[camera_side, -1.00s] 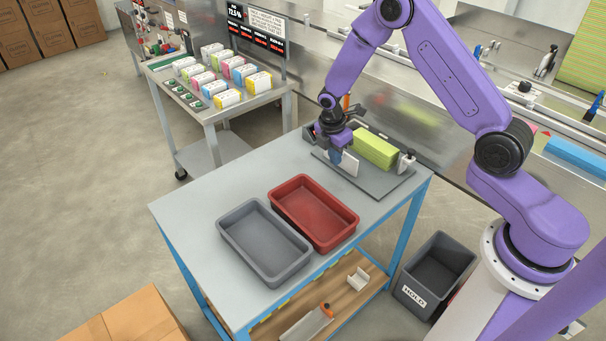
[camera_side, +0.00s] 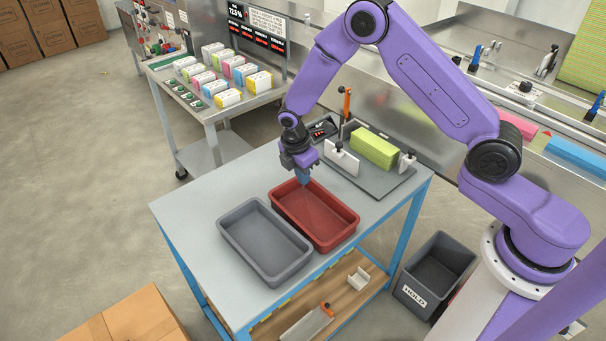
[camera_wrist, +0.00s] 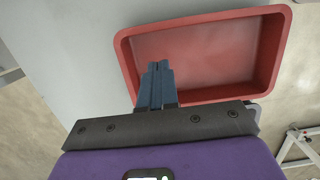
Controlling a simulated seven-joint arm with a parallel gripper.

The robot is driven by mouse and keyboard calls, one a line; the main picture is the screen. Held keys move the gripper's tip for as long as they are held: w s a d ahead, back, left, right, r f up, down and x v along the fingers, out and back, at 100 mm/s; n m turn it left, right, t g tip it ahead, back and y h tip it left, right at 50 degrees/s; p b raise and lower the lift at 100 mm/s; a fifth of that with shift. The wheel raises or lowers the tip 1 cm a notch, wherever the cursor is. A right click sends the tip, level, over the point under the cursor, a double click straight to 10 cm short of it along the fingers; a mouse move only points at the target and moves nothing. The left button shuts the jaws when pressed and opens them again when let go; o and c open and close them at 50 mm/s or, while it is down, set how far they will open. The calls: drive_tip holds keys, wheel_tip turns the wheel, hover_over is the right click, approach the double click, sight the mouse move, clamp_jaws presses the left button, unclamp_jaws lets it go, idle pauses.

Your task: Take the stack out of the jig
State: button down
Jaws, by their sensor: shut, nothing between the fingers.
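The stack (camera_side: 373,148) is a green-yellow block in the jig (camera_side: 378,183), on the grey plate at the back right of the table. A white upright plate (camera_side: 342,160) with a black knob stands at its left, and a smaller white stop (camera_side: 406,163) at its right. My gripper (camera_side: 304,181) is shut and empty, pointing down above the far left end of the red tray. In the wrist view its blue fingers (camera_wrist: 160,68) are together, over the tray's left side. The stack and jig are out of the wrist view.
The red tray (camera_side: 350,236) is empty, and so is the grey tray (camera_side: 230,238) beside it. An orange-handled lever (camera_side: 347,104) and a small dark device (camera_side: 322,129) stand behind the jig. The table's left part (camera_side: 190,197) is clear.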

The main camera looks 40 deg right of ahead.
drive_tip(key=c, duration=1.5)
unclamp_jaws()
drive_tip(key=o, duration=0.5)
drive_tip(key=shift+w+d+r, duration=0.1)
drive_tip(key=shift+d+r, duration=0.05)
drive_tip(key=shift+d, duration=0.2)
drive_tip(key=o, duration=0.8)
drive_tip(key=d+m, duration=0.1)
drive_tip(key=d+r+m, duration=0.1)
drive_tip(key=d, duration=0.2)
drive_tip(key=shift+w+d+r+m, duration=0.2)
drive_tip(key=shift+w+r+m, duration=0.1)
drive_tip(key=shift+m, duration=0.1)
wheel_tip(320, 180, up, 10)
drive_tip(key=f+m+y, duration=0.1)
drive_tip(key=m+y, duration=0.1)
drive_tip(key=m, duration=1.3)
hover_over(389, 149)
drive_tip(key=shift+r, duration=0.2)
wheel_tip(389, 149, down, 17)
drive_tip(key=shift+w+f, duration=0.1)
drive_tip(key=shift+f, duration=0.1)
